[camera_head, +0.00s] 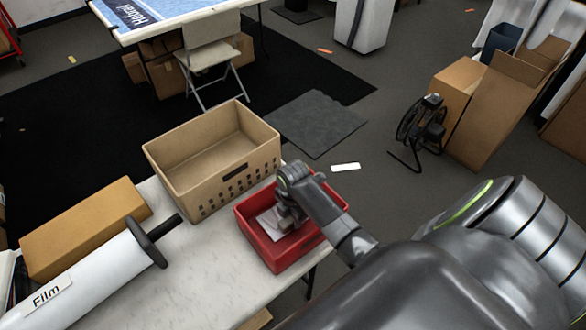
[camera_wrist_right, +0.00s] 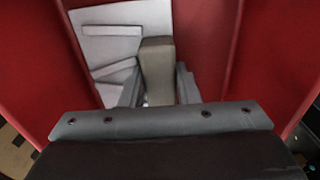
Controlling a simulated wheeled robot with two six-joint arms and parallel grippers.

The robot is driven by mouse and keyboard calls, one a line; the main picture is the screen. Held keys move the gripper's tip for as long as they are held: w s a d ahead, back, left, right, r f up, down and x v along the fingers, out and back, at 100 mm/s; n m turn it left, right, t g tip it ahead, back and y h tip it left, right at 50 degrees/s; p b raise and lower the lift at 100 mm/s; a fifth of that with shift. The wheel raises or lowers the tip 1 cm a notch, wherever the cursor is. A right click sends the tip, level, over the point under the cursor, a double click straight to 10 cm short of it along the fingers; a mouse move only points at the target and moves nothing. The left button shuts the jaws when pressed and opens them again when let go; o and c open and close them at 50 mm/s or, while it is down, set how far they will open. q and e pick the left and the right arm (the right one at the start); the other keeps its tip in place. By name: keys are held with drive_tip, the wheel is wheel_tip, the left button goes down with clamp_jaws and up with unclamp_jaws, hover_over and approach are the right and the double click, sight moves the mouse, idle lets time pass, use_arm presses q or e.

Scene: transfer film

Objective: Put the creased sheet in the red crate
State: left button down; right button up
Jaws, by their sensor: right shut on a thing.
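The red crate (camera_head: 276,259) stands at the right end of the white table. Its red inner walls fill both sides of the right wrist view (camera_wrist_right: 210,30). A creased sheet (camera_head: 268,222), pale with fold-like ridges, lies low inside the crate; it also shows in the right wrist view (camera_wrist_right: 108,45). In the right wrist view, a grey-beige piece stands between the fingers (camera_wrist_right: 158,88) and hides part of the grip. My left gripper is not in view.
A tan perforated bin (camera_head: 188,200) stands just behind the crate. A cardboard box (camera_head: 85,230) and a large roll marked Film (camera_head: 80,283) lie on the left of the table (camera_head: 205,285). Bare table lies between roll and crate.

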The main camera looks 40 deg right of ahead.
drive_tip(key=shift+f, duration=0.15)
drive_tip(key=o, duration=1)
drive_tip(key=shift+c, duration=0.2)
wheel_tip(320, 180, up, 12)
drive_tip(key=shift+r, duration=0.2)
drive_tip(key=shift+f, duration=0.1)
